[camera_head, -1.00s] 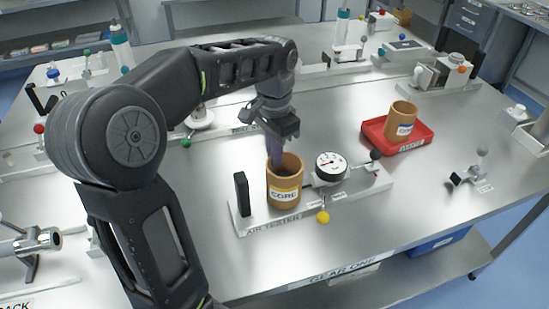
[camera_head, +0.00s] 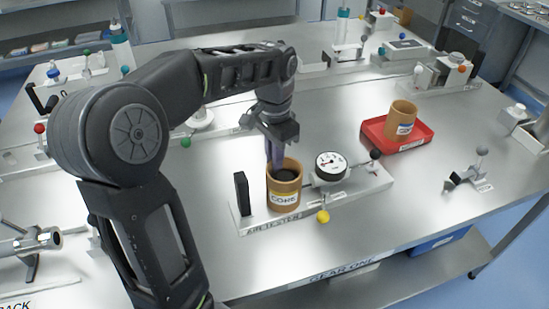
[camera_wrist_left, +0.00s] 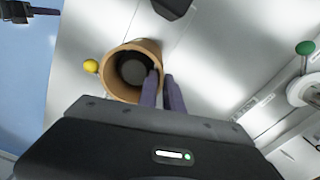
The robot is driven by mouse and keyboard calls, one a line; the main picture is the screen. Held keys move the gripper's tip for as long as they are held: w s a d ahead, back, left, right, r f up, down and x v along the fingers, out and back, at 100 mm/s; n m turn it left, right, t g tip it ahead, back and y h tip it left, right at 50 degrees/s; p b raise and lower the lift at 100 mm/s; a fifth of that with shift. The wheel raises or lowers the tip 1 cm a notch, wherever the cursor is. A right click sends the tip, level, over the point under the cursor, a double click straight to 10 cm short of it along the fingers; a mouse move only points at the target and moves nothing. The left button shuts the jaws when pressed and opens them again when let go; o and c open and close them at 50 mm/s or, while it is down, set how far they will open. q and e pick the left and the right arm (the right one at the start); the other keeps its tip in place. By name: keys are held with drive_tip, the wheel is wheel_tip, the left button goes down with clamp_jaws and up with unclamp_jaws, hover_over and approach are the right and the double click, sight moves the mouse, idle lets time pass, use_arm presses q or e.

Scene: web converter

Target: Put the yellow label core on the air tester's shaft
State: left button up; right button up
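The yellow label core (camera_head: 283,197) is a brown tube with a yellow band. It stands upright on the air tester (camera_head: 348,192), between the black post (camera_head: 242,193) and the round dial (camera_head: 330,165). In the left wrist view a dark round face, likely the shaft (camera_wrist_left: 135,72), shows inside the core (camera_wrist_left: 117,88). The shaft's lower part is hidden. My left gripper (camera_head: 277,160) is above the core's rim. In the left wrist view its fingers (camera_wrist_left: 162,78) straddle the rim, one inside and one outside, and look shut on the wall. My right gripper is out of view.
A second core (camera_head: 401,118) with a blue label stands in a red tray (camera_head: 425,135) at the right. A yellow knob (camera_head: 323,216) sticks out in front of the tester. A small lever stand (camera_head: 470,178) is near the right edge. Bare table lies between.

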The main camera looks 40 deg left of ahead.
use_arm(q)
wheel_tip(320, 180, up, 12)
drive_tip(key=p, duration=0.6)
drive_tip(key=shift+p, duration=0.35)
